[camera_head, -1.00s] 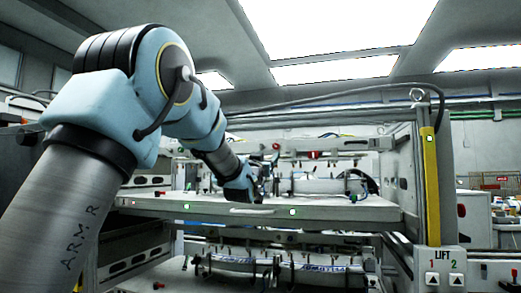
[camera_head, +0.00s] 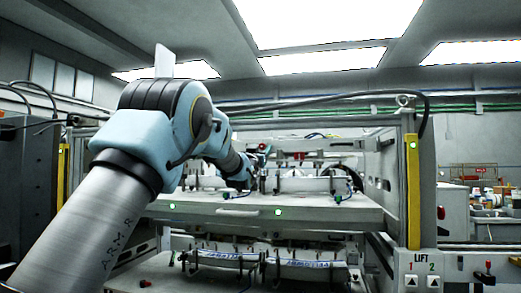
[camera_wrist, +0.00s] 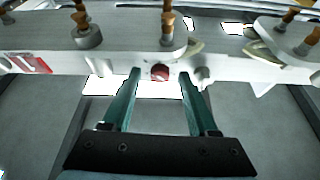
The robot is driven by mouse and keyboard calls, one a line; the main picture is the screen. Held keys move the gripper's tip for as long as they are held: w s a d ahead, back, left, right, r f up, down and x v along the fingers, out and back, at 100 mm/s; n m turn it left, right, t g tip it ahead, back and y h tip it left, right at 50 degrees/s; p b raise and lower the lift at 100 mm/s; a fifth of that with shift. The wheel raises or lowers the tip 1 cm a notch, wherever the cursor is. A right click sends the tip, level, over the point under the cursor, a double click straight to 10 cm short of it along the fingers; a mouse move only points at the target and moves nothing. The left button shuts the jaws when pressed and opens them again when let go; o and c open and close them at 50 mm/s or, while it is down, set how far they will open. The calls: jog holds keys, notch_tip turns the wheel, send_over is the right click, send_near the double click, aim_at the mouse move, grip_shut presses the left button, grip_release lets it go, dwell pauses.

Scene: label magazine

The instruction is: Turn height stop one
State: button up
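My gripper (camera_wrist: 160,76) shows in the wrist view with two teal fingers spread apart. A round dark red knob (camera_wrist: 160,72) on a pale horizontal bar (camera_wrist: 235,68) lies between the fingertips in the picture, with a gap on each side. Whether the tips reach past the knob, I cannot tell. No number shows on it. In the head view my gripper is small and dark in front of the upper level of the machine (camera_head: 350,213), and its fingers are hard to make out there. A red part (camera_head: 299,156) sits on the upper crossbar to its right.
Brass-coloured fittings (camera_wrist: 167,22) stand along the bar in the wrist view. A shelf with a handle (camera_head: 237,212) lies below my arm. A yellow post (camera_head: 413,195) and a LIFT panel (camera_head: 418,272) with buttons 1 and 2 stand at right.

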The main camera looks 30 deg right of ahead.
grip_shut()
jog(key=shift+f+n+t+b, duration=0.1)
jog(key=shift+n+t+b, duration=0.3)
jog(key=shift+n+b, duration=0.15)
jog(key=shift+s+f+n+y+b, duration=0.1)
jog(key=shift+n+y+b, duration=0.5)
jog(key=shift+n+b, duration=0.3)
jog(key=n, duration=0.2)
jog(key=n+t+y+b, duration=0.1)
jog(key=shift+d+n+y+b, duration=0.2)
jog(key=shift+n+y+b, duration=0.1)
jog(key=shift+n, duration=0.05)
jog(key=n+y, duration=0.1)
jog(key=n, duration=0.1)
jog(key=n+t+y, duration=0.1)
jog(key=n, duration=0.2)
jog(key=shift+s+r+y, duration=0.15)
jog(key=shift+r+y, duration=0.15)
jog(key=shift+r, duration=0.1)
jog(key=shift+d+n+y+p, duration=0.1)
jog(key=shift+n+y+p, duration=1)
jog(key=shift+n, duration=1.2)
